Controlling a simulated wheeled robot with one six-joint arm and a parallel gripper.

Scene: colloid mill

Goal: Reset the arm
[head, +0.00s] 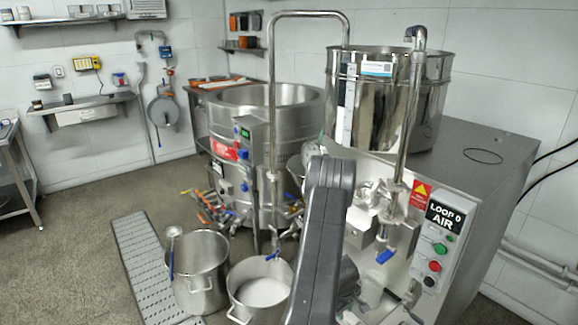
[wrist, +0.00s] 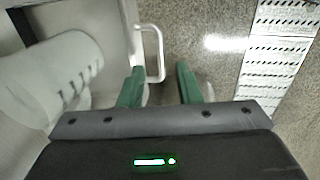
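My gripper (wrist: 160,72) shows in the wrist view as two green fingers set well apart. The gap between them holds nothing gripped. A pale metal handle (wrist: 161,62) stands out just beyond the fingertips, close to the left one; I cannot tell whether they touch. Speckled floor shows past the gap. In the head view my dark grey arm (head: 323,235) rises at the lower middle, in front of the mill equipment. My gripper does not show there.
A pot with white contents (head: 240,305) and a taller pot with a ladle (head: 197,285) stand left of my arm. The control cabinet (head: 470,190) is close on the right. A large steel vessel (head: 285,105) stands behind. A floor grate (head: 145,262) and open floor lie left.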

